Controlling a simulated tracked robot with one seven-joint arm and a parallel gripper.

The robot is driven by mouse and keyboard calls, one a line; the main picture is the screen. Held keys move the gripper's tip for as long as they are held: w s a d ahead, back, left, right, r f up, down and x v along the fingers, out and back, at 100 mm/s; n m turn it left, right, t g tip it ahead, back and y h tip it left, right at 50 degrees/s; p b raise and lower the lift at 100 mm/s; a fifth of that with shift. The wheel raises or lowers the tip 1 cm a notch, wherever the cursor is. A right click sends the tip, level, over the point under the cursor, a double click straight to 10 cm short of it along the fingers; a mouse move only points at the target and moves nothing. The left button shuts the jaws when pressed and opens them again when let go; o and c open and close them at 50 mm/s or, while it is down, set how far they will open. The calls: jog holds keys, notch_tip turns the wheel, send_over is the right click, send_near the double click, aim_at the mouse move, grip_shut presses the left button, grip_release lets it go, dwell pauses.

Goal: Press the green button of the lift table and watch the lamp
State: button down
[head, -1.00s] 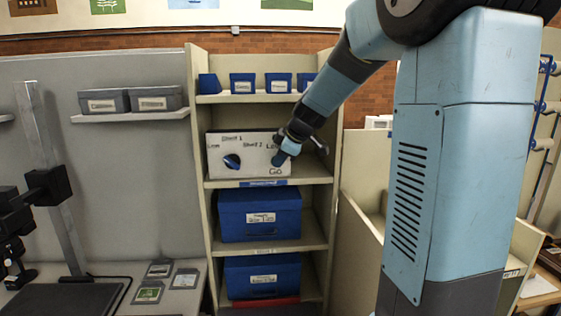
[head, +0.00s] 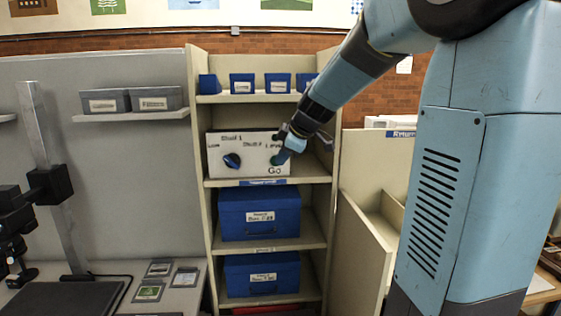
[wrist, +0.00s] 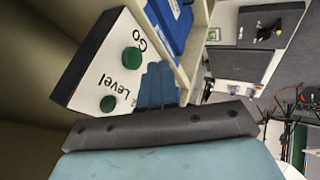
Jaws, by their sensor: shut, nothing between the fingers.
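My gripper (head: 279,158) is in front of the box's right part, above the word Go. In the wrist view the green button (wrist: 131,58) sits by the word Go. A smaller green round piece (wrist: 108,103), perhaps the lamp, is by the word Level; it looks dark green. My shut blue fingers (wrist: 158,82) are beside the green button in that view and hold nothing. I cannot tell whether they touch the panel.
Blue boxes fill the shelves below (head: 260,228), and small blue bins (head: 242,83) line the shelf above. The shelf unit's side panels (head: 335,130) flank the box. A desk with a grey post (head: 52,170) stands at the left.

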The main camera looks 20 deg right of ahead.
jog(key=v, duration=0.7)
jog(key=shift+s, duration=0.15)
jog(key=s+a+f+m+h, duration=0.1)
jog(key=s+f+m, duration=0.2)
jog(key=s+m, duration=0.4)
jog(key=s+a+f+m+g+h, duration=0.1)
jog(key=s+f+m, duration=0.3)
jog(key=s, duration=1.5)
jog(key=shift+s+a+f+m+h, duration=0.2)
jog(key=shift+m+h, duration=0.4)
jog(key=shift+m, duration=0.8)
jog(key=shift+d, duration=0.1)
